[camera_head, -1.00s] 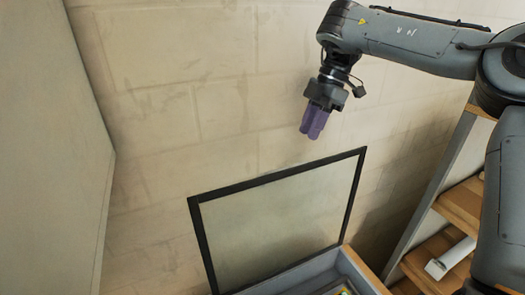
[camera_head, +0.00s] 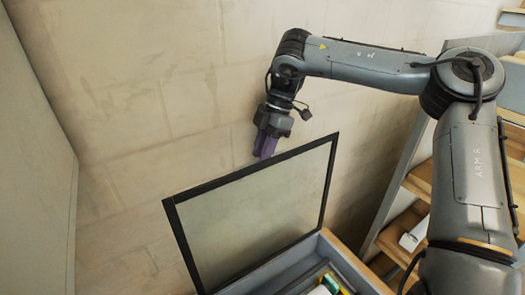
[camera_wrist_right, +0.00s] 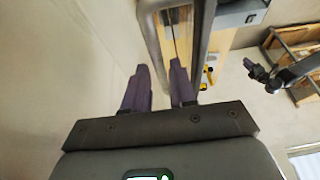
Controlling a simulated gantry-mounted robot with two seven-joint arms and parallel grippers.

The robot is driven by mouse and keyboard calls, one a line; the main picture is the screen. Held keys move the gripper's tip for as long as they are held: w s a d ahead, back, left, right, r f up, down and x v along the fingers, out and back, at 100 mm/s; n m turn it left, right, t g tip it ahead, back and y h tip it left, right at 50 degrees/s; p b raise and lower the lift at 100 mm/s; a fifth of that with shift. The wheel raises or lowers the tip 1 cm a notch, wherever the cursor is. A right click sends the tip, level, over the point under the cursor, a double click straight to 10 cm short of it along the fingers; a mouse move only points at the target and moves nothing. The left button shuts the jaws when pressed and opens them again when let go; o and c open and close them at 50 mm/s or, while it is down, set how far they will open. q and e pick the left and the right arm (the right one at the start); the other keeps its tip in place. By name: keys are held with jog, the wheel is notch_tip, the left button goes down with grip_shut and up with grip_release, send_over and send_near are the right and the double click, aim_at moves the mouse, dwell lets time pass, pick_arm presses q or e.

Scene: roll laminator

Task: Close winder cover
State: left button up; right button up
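The winder cover (camera_head: 255,215) is a clear panel in a black frame. It stands raised, tilted up from the grey machine housing (camera_head: 275,268) below it. My right gripper (camera_head: 265,155) points down just above and behind the cover's top edge, near the middle of that edge. In the head view its purple fingers look close to the frame, but I cannot tell whether they touch it. In the right wrist view the two fingers (camera_wrist_right: 157,85) are apart with nothing between their tips.
A plain block wall (camera_head: 130,120) stands close behind the cover and my right gripper. A wooden shelf unit (camera_head: 424,180) holding a white roll (camera_head: 413,236) stands at right. Small yellow and green parts (camera_head: 330,284) sit inside the housing.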

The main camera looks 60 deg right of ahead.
jog(key=shift+a+f, duration=0.1)
jog(key=shift+f, duration=0.2)
jog(key=shift+c, duration=0.3)
grip_shut()
